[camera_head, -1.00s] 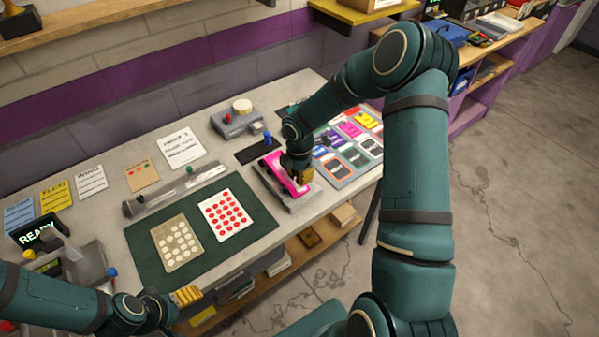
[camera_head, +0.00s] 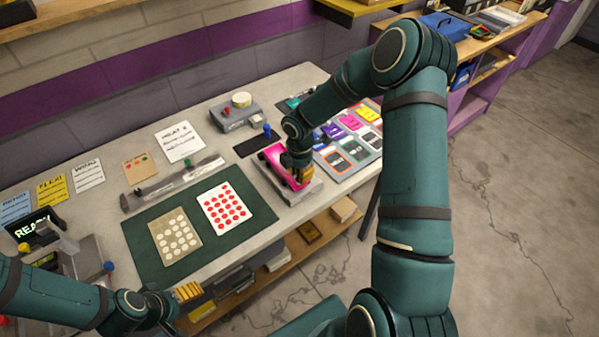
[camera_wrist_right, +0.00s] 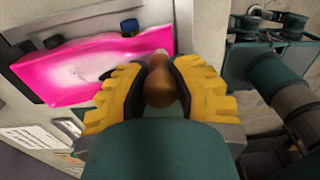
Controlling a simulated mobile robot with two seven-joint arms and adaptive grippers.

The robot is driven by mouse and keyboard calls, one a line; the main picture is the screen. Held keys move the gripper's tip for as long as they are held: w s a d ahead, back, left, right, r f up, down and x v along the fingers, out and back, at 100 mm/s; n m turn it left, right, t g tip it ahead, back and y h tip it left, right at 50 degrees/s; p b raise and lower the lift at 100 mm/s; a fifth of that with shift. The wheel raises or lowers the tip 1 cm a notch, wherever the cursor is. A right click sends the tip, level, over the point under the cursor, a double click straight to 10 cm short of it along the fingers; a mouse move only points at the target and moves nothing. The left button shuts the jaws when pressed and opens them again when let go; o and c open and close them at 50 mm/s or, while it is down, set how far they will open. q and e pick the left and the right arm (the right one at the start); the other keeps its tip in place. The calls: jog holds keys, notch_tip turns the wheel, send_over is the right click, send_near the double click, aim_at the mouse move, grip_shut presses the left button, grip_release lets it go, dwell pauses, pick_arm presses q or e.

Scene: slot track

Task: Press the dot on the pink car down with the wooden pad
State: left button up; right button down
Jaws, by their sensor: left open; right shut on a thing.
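The pink car (camera_head: 272,155) sits on a grey stand (camera_head: 292,195) at the right part of the bench. It also shows in the right wrist view (camera_wrist_right: 65,82), with a pale patch on its top. My right gripper (camera_head: 300,180) is over the car's near end. In the right wrist view my right gripper (camera_wrist_right: 159,85) is shut on the brown wooden pad (camera_wrist_right: 160,88), whose tip is at the car's edge. I cannot tell whether the pad touches the car, and no dot is visible. My left gripper (camera_head: 185,296) is open and empty at the bench's front edge.
A green mat (camera_head: 150,262) holds a sheet of white dots (camera_head: 176,236) and a sheet of red dots (camera_head: 224,209). A tray of coloured cards (camera_head: 348,150) lies right of the car. A grey device (camera_head: 236,116) stands behind it. A READY display (camera_head: 35,226) is at left.

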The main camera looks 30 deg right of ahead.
jog(key=shift+f+b, duration=0.3)
jog(key=shift+f, duration=0.15)
dwell(1.2)
jog(key=shift+r, duration=0.1)
jog(key=shift+r+p, duration=1.85)
jog(key=shift+r, duration=0.5)
jog(key=shift+r+p, duration=0.5)
jog(key=shift+r, duration=0.6)
